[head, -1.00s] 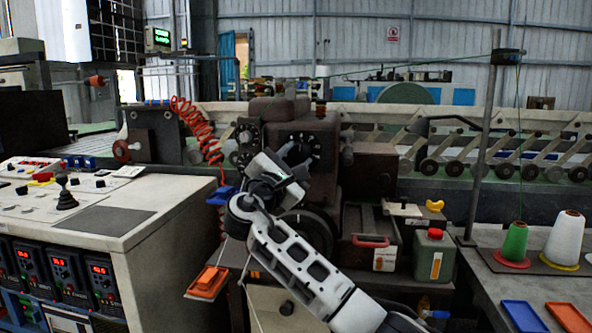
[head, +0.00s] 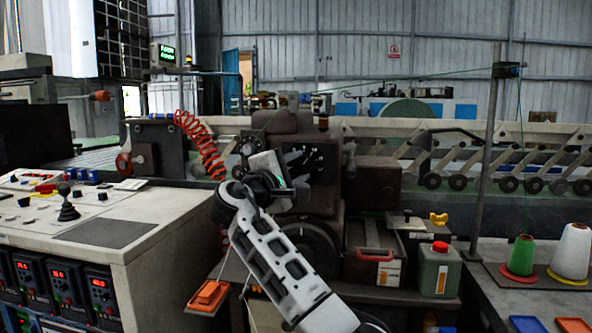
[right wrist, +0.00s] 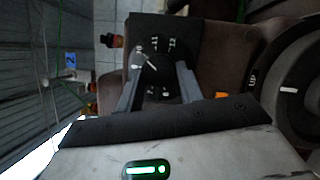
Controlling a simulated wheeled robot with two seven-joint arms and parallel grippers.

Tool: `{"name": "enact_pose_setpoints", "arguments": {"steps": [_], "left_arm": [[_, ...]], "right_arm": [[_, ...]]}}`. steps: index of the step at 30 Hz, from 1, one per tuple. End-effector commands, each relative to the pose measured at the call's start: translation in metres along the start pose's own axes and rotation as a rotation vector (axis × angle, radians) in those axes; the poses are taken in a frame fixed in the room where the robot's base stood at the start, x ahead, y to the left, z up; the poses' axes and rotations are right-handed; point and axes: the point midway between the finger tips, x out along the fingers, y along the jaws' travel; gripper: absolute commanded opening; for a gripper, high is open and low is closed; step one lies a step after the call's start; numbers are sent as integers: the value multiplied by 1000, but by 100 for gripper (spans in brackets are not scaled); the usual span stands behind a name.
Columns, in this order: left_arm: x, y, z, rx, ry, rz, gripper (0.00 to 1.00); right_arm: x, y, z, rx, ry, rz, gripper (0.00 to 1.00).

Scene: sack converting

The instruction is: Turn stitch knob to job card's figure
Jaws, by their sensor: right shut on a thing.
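The stitch knob's black dial (head: 303,157) with white marks is on the front of the dark brown stitching machine (head: 355,192). My right gripper (head: 298,190) reaches it from the lower left, and its body covers part of the dial. In the right wrist view, the two grey fingers (right wrist: 158,82) stand either side of the dark knob in front of the dial face (right wrist: 153,48). The gripper is shut on the knob. My left gripper is not in view. I cannot make out a job card.
A control desk (head: 122,232) with a joystick stands at the left. A green canister (head: 437,272) and a box with a red handle (head: 372,268) sit right of my arm. An orange tray (head: 209,295) lies below. Thread cones (head: 573,250) stand at the far right.

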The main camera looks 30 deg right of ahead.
Motion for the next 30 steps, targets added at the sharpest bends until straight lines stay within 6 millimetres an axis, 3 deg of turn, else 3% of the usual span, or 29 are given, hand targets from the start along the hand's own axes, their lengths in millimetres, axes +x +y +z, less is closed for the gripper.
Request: {"name": "enact_pose_setpoints", "arguments": {"steps": [10, 11, 12, 13, 23, 30], "left_arm": [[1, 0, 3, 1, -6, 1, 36], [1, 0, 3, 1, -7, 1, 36], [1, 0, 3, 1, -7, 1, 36], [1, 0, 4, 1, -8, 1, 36], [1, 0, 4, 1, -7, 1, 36], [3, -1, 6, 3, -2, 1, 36]], "right_arm": [[0, -1, 0, 0, -1, -4, 14], [0, -1, 0, 0, -1, -4, 45], [0, -1, 0, -1, -1, -4, 56], [0, -1, 0, -1, -1, -3, 58], [-4, 0, 0, 0, 0, -1, 58], [-42, -1, -2, 1, 5, 0, 58]]}}
